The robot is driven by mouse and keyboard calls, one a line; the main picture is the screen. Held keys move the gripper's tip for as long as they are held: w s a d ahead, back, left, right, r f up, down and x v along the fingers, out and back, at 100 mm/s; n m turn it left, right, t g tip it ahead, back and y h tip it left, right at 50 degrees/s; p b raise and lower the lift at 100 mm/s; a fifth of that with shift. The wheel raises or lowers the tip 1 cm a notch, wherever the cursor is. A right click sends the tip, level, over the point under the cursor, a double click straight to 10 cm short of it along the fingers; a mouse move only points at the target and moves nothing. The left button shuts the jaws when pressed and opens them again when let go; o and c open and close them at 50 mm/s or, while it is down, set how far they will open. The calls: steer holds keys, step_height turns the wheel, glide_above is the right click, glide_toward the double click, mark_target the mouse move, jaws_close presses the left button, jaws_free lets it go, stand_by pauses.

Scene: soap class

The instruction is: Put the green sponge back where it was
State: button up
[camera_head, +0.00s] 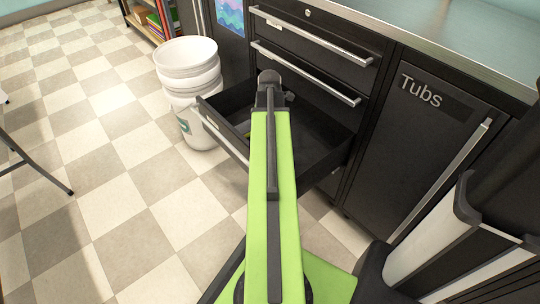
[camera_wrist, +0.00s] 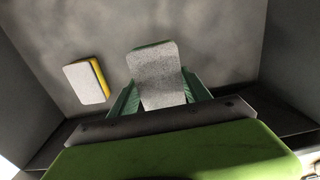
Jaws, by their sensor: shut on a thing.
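The green sponge (camera_wrist: 156,68) shows in the wrist view with a pale grey face towards me and a green edge along its top. My gripper (camera_wrist: 160,92) is shut on it, with one green finger on each side. The sponge is over or inside the open drawer (camera_head: 212,124) in the head view; I cannot tell whether it touches the drawer floor. In the head view my arm hides the gripper and the held sponge.
A yellow sponge (camera_wrist: 87,81) with a white face lies in the drawer, left of the held sponge and apart from it. Drawer walls stand close on both sides. A white bucket (camera_head: 190,85) stands left of the drawer. A "Tubs" cabinet door (camera_head: 420,140) is on the right.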

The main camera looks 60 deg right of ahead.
step_height(320, 180, down, 8)
steer(key=b, duration=0.6)
steer(key=shift+r, duration=0.25)
steer(key=shift+f, duration=0.2)
steer(key=o, duration=1.2)
steer(key=shift+r, duration=0.1)
step_height(320, 180, up, 12)
steer(key=p, duration=1.2)
steer(key=shift+r, duration=0.1)
steer(key=shift+r, duration=0.1)
